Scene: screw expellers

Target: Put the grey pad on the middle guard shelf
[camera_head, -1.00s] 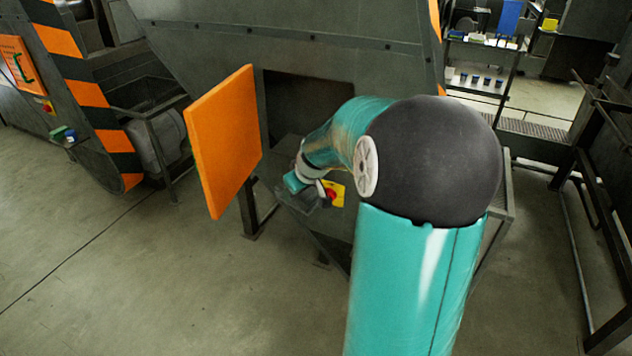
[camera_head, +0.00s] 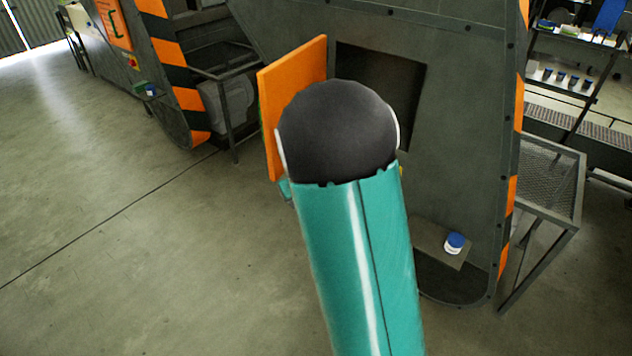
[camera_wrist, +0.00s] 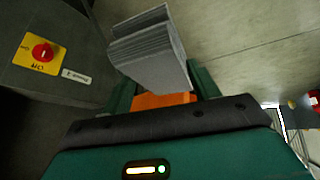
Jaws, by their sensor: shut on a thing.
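The grey pad (camera_wrist: 150,45), a layered block, is between the green fingers of my gripper (camera_wrist: 163,85) in the wrist view. My gripper is shut on it. An orange part shows just below the pad, between the fingers. In the head view my arm hides the gripper and pad. A small guard shelf (camera_head: 428,236) on the near machine holds a white jar with a blue lid (camera_head: 454,243). Another small shelf with a green and blue item (camera_head: 150,89) is on the machine at the left. I cannot tell which shelf is the middle one.
An orange panel (camera_head: 300,65) stands out beside the dark opening (camera_head: 380,95) of the near machine, partly behind my arm. A red switch on a yellow plate (camera_wrist: 41,52) is at the left of the wrist view. A mesh-sided frame (camera_head: 540,180) stands right. Floor at left is clear.

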